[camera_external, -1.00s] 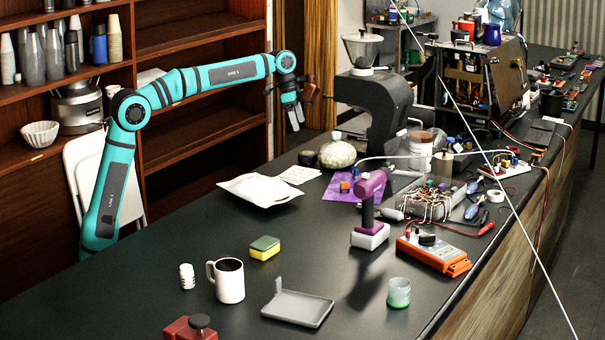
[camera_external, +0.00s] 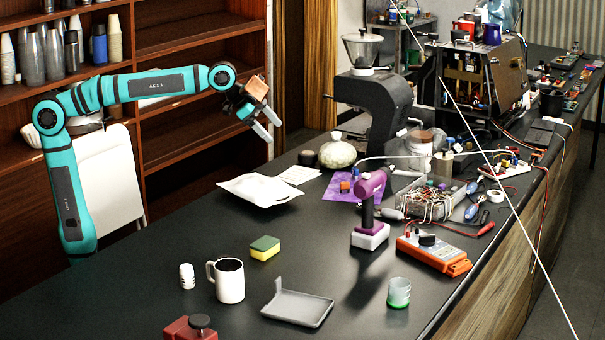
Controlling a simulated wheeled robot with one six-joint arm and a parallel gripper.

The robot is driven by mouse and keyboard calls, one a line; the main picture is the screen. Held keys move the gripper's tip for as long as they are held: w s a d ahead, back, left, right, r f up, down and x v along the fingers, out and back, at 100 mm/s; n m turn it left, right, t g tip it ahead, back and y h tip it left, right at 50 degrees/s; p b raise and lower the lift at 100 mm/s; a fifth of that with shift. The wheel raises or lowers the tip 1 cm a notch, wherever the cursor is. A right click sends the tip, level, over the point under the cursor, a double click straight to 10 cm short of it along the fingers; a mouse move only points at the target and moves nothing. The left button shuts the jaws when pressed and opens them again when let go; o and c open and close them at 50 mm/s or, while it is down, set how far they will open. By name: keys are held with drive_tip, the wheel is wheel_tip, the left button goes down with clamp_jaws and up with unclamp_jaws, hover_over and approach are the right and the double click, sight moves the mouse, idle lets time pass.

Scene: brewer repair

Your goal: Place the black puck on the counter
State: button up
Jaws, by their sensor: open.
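A small round black piece (camera_external: 200,321), which looks like the black puck, sits on a red block (camera_external: 178,330) at the front edge of the picture. The bottom of the block is cut off by the frame. The dark counter (camera_external: 130,290) runs from the front left to the back right. My gripper (camera_external: 266,124) is open and empty, with its fingers pointing down and to the right. It hangs in the air near the counter's far left edge, in front of the shelves, well away from the black piece.
A mug (camera_external: 229,281), a white shaker (camera_external: 187,276), a sponge (camera_external: 264,248), a grey tray (camera_external: 298,308) and a green cup (camera_external: 398,293) stand near the front. A purple tool (camera_external: 369,200) and an orange meter (camera_external: 433,253) stand right. The counter's front left is clear.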

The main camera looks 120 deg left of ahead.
drive_tip(key=s+d+r+t, duration=0.1)
drive_tip(key=d+t, duration=0.1)
drive_tip(key=d, duration=1)
drive_tip(key=s+d+f+m+t+h, duration=0.1)
drive_tip(key=s+d+t, duration=0.1)
drive_tip(key=s+d, duration=0.3)
drive_tip(key=s+d+f+m+t+h, duration=0.1)
drive_tip(key=s+d+f+t+h, duration=0.1)
drive_tip(key=s+d, duration=0.4)
drive_tip(key=s+d+f+m+t+h, duration=0.1)
drive_tip(key=s+d+t, duration=0.3)
drive_tip(key=d, duration=1)
drive_tip(key=shift+s+f, duration=0.4)
drive_tip(key=shift+s, duration=0.3)
